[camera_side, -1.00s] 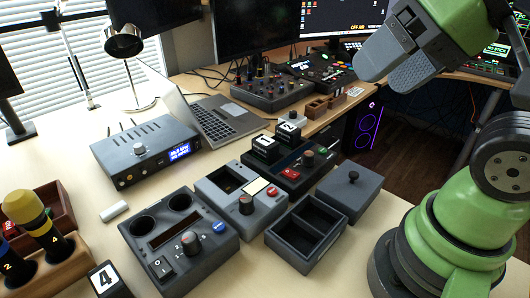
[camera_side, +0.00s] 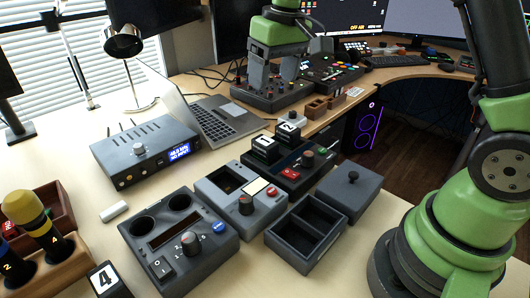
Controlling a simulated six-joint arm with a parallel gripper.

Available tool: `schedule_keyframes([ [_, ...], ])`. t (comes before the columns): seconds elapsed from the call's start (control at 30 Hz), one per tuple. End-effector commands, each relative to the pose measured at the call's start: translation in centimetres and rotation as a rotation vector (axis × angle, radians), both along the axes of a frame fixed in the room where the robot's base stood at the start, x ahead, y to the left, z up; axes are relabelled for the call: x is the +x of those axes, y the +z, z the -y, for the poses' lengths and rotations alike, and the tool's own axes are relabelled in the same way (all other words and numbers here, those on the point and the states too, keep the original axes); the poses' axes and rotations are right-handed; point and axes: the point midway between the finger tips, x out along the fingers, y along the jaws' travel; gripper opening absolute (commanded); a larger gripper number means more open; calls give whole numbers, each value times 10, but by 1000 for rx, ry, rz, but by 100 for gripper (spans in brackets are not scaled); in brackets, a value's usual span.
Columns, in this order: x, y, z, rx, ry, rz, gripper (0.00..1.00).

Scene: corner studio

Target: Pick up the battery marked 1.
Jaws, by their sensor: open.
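The battery marked 1 (camera_side: 264,148) is a black block with a white label on top. It stands upright in the dark charger (camera_side: 318,161), at the left end. The battery marked 2 (camera_side: 287,133) stands close behind it to the right, also seated. My gripper (camera_side: 273,84) points down with its two grey fingers apart and nothing between them. In the picture it is above the two batteries, in front of the mixer; its exact height and depth are hard to tell.
The laptop (camera_side: 224,118) is to the left.

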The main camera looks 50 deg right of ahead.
Motion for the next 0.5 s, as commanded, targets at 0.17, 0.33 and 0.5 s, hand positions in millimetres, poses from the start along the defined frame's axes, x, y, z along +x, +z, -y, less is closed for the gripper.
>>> schedule_keyframes([
  [0.17,30,-56,12,-28,53,-103,70],
  [0.33,40,-83,18,-41,80,-147,70],
  [0.5,41,-106,19,-44,86,-160,70],
])
